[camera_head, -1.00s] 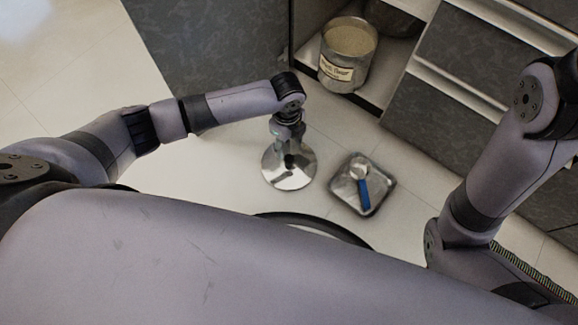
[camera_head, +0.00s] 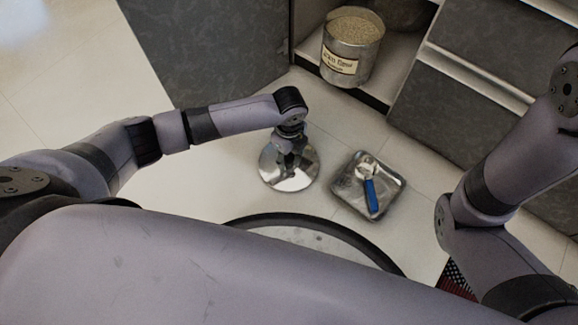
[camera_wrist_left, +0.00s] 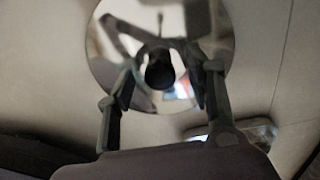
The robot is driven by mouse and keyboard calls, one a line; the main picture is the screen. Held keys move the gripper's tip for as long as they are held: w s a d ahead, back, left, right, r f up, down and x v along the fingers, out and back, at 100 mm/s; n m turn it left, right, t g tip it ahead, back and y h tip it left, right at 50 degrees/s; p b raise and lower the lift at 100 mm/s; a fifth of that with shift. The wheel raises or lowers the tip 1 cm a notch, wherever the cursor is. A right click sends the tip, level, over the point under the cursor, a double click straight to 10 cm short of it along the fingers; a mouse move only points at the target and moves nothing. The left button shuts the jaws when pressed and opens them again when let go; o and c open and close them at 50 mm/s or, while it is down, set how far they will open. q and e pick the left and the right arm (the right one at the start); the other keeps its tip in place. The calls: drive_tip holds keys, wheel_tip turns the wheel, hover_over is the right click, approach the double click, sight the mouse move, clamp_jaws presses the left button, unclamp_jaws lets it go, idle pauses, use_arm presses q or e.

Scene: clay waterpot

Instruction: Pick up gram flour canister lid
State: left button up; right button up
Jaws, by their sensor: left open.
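The shiny round metal lid (camera_head: 309,166) lies on the pale floor in front of the open cupboard. My left gripper (camera_head: 289,168) points down over the lid. In the left wrist view the lid (camera_wrist_left: 220,35) fills the upper middle, with a dark round knob (camera_wrist_left: 160,70) on it. The open fingers of my left gripper (camera_wrist_left: 165,68) stand on either side of the knob, with gaps visible between. The gram flour canister (camera_head: 348,62) stands lidless in the cupboard, full of pale flour. My right arm shows at the right, but its gripper is out of view.
A metal tray (camera_head: 345,192) sits on the floor to the right of the lid, holding a scoop with a blue handle (camera_head: 371,196). The cupboard's grey door (camera_head: 215,50) stands open at upper left. Floor left of the lid is clear.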

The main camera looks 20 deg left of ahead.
use_arm(q)
drive_tip(key=shift+f, duration=0.5)
drive_tip(key=shift+r, duration=0.1)
clamp_jaws()
